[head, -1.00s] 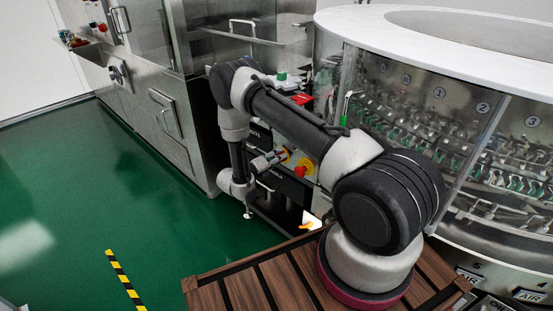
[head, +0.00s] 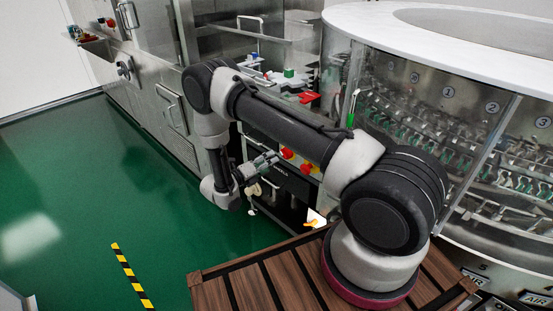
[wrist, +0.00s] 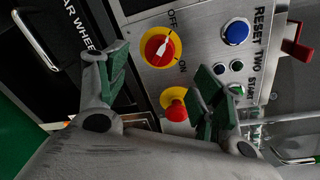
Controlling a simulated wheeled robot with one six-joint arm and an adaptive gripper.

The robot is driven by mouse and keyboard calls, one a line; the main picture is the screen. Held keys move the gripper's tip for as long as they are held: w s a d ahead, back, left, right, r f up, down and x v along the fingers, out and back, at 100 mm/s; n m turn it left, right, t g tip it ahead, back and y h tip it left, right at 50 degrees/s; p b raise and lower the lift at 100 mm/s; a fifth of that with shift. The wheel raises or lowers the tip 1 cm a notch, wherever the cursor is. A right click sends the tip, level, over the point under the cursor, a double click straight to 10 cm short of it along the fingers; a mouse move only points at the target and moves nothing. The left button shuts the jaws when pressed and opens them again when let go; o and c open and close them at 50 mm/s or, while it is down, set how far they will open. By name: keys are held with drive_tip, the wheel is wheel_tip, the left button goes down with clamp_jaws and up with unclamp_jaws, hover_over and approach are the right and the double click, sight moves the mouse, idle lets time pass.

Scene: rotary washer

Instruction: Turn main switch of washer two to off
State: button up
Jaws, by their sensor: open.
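The main switch of washer two (wrist: 158,48) is a red rotary knob with a white pointer on a yellow disc, between the marks OFF and ON. Its pointer slants toward the upper right of the wrist view; I cannot tell exactly which mark it meets. In the head view the switch (head: 287,153) is the left of two red knobs on the low panel. My gripper (wrist: 160,84) is open and empty, its green-padded fingers spread on either side of the view below the knob. It appears apart from the switch. In the head view my gripper (head: 262,174) is left of the panel.
A red mushroom button (wrist: 176,108) on yellow sits close beside the switch, between my fingers in view. A blue button (wrist: 235,31), a green start button (wrist: 237,90) and a red lever (wrist: 297,42) lie to the right. Green floor (head: 90,190) is open at left.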

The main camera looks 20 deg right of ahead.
drive_tip(key=shift+v, duration=1.55)
